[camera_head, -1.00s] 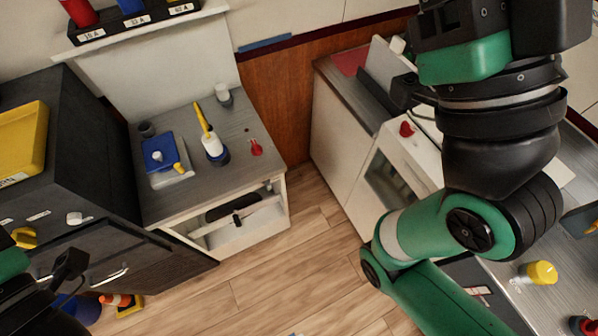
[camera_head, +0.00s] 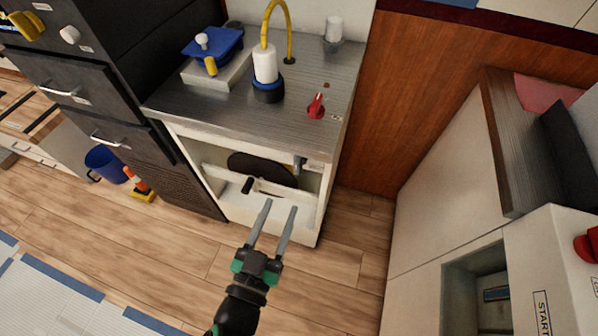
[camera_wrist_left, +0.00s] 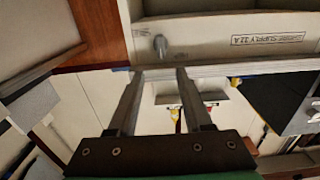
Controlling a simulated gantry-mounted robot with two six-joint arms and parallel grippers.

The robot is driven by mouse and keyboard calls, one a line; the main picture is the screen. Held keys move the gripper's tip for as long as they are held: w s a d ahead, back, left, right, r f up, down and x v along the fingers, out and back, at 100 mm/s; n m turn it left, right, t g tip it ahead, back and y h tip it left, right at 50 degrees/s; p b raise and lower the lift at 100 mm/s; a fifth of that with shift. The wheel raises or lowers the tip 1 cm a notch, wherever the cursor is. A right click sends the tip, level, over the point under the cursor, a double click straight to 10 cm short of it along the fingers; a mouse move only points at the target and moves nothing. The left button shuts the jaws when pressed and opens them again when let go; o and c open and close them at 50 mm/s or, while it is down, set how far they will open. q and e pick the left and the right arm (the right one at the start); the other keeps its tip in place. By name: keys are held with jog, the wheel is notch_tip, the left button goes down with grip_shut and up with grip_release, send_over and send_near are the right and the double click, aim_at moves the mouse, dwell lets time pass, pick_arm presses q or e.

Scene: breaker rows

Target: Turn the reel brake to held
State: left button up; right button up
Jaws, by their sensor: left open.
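My left gripper (camera_head: 281,206) is open and empty, in front of the open bay of the counter unit (camera_head: 190,135). Its two grey fingers also show in the left wrist view (camera_wrist_left: 160,72), apart. Inside the bay a dark round reel (camera_head: 262,170) sits behind a white front panel. A black handle (camera_head: 248,185) sticks out at the panel. A small grey knob (camera_head: 299,165) is at the bay's upper right; a grey knob (camera_wrist_left: 160,45) also shows ahead of the fingers in the wrist view. I cannot tell which part is the reel brake. My right gripper is not in view.
Dark drawers (camera_head: 75,95) are left, a blue bucket (camera_head: 105,163) on the floor. Wooden floor (camera_head: 345,265) is clear right of my gripper.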

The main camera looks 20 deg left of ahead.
aim_at(296, 167)
pick_arm(q)
jog(key=w, duration=0.3)
jog(key=w+a, duration=0.1)
jog(key=w, duration=0.7)
jog(key=shift+a, duration=0.2)
jog(key=shift+c, duration=0.2)
grip_shut()
